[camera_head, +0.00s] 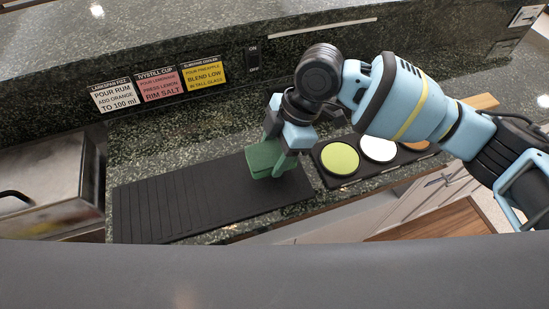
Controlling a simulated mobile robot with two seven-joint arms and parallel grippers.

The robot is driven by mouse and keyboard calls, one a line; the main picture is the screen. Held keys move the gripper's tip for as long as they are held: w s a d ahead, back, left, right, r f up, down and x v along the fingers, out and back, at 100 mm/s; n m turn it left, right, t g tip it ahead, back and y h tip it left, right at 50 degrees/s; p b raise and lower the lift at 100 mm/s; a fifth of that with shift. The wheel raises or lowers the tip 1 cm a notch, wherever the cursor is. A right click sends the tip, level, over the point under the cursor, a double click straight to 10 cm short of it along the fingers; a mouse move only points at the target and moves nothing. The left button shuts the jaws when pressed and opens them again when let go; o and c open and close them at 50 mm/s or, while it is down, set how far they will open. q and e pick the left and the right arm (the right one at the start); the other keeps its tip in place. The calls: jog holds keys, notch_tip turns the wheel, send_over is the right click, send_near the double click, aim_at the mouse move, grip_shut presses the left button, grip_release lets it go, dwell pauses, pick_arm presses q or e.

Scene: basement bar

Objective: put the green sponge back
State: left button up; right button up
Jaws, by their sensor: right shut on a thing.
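The green sponge (264,158) is a dark green block over the right end of the black ribbed mat (190,205). My right gripper (277,158) is shut on the sponge, and its fingers point down around it. I cannot tell whether the sponge touches the mat or hangs a little above it. My right arm comes in from the right and hides part of the counter behind. My left gripper is not in view.
A black tray (326,178) with yellow-green, white and orange discs lies right of the mat. Recipe cards (160,86) stand along the counter's back wall. A steel box (50,190) is at the left. The mat's left and middle are clear.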

aim_at(274, 162)
jog(key=shift+f, duration=1.8)
jog(key=o, duration=0.9)
jog(key=shift+f, duration=0.1)
jog(key=v, duration=1.2)
